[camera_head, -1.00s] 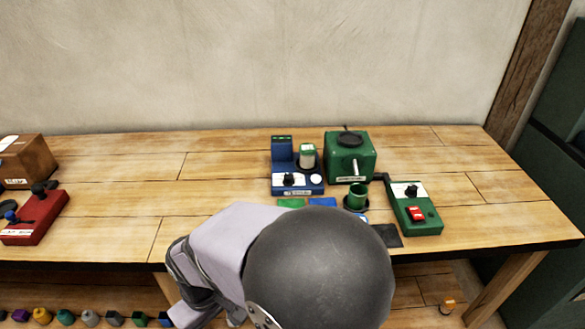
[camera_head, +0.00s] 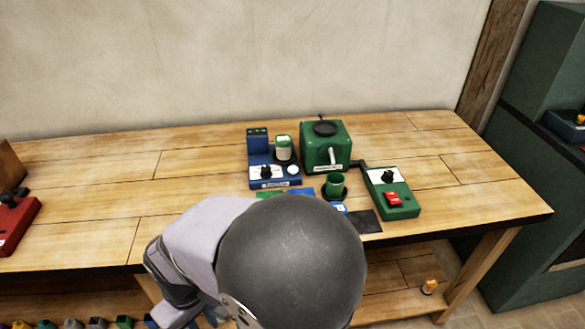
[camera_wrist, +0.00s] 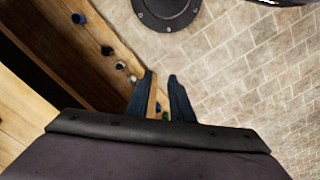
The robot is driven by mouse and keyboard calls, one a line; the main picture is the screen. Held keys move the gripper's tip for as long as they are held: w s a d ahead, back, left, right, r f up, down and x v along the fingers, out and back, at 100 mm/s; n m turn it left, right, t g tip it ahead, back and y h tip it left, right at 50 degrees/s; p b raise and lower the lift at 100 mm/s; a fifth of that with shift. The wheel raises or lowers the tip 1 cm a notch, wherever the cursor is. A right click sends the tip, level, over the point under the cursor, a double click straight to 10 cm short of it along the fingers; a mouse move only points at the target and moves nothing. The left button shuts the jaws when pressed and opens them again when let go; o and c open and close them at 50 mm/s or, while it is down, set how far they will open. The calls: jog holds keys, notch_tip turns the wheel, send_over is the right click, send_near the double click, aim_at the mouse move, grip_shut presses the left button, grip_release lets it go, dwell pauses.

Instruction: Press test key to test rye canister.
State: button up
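A blue device (camera_head: 259,145) stands on the bench in the head view. Its white front panel carries a black knob (camera_head: 266,171) and a round white button (camera_head: 293,170), which may be the test key. A white canister with a green top (camera_head: 284,149) stands upright on its right side. I cannot read its label, so I cannot tell whether it is rye. My gripper (camera_wrist: 160,78) shows in the wrist view with its two dark fingers apart and nothing between them. It points down past the bench toward the floor. In the head view it is hidden behind my arm.
A green mill (camera_head: 325,148), a green cup (camera_head: 335,183) and a green control box (camera_head: 392,193) with a red switch stand right of the blue device. A red device (camera_head: 16,222) is at far left. The bench top (camera_head: 115,185) between is clear. A lower shelf holds small items.

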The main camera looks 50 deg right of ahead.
grip_shut()
dwell(1.4)
